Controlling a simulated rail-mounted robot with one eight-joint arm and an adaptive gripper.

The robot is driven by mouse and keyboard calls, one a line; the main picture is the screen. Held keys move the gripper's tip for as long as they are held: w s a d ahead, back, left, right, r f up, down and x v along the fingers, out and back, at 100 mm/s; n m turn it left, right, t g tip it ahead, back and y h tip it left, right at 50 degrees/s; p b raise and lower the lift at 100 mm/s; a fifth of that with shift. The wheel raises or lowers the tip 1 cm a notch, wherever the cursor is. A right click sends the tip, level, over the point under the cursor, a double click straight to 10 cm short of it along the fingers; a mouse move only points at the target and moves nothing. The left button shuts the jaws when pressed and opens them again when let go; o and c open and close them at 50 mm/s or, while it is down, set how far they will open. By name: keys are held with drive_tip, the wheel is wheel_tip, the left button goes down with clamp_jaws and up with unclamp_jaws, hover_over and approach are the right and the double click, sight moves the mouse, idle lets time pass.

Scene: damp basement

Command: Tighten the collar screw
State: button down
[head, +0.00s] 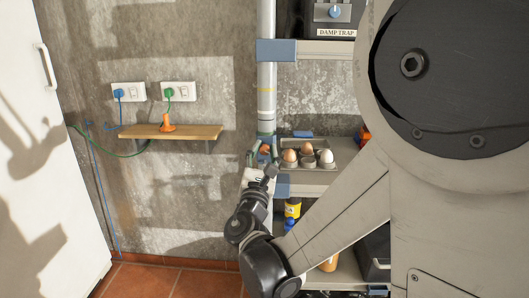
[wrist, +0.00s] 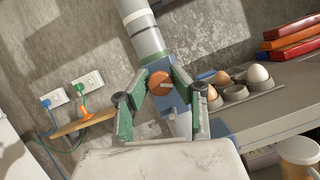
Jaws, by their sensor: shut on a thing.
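The collar screw is a round orange-brown head (wrist: 160,85) with a pale mark across it, on a blue collar (wrist: 172,101) around the grey upright pole (wrist: 150,40). In the head view the pole (head: 266,90) runs down behind my gripper (head: 262,155), and the screw shows only as a small orange spot. In the wrist view my gripper (wrist: 160,80) has its green fingers on either side of the screw head, shut on it. The lower part of the collar is partly hidden by the fingers.
Just right of the pole, an egg tray (head: 309,164) with several eggs stands on a shelf (head: 312,188). A wooden wall shelf (head: 190,132) with an orange cone-shaped object (head: 167,123) is at left, below two sockets. A white door (head: 55,160) stands far left.

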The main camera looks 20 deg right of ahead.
drive_tip(key=m+h, duration=0.1)
drive_tip(key=m, duration=0.1)
drive_tip(key=m+g, duration=0.1)
drive_tip(key=m, duration=0.1)
drive_tip(key=shift+g+h, duration=0.3)
drive_tip(key=shift+h, duration=0.1)
drive_tip(key=c, duration=1.5)
unclamp_jaws()
drive_tip(key=shift+o, duration=0.2)
drive_tip(key=v, duration=1.2)
drive_tip(key=shift+d, duration=0.15)
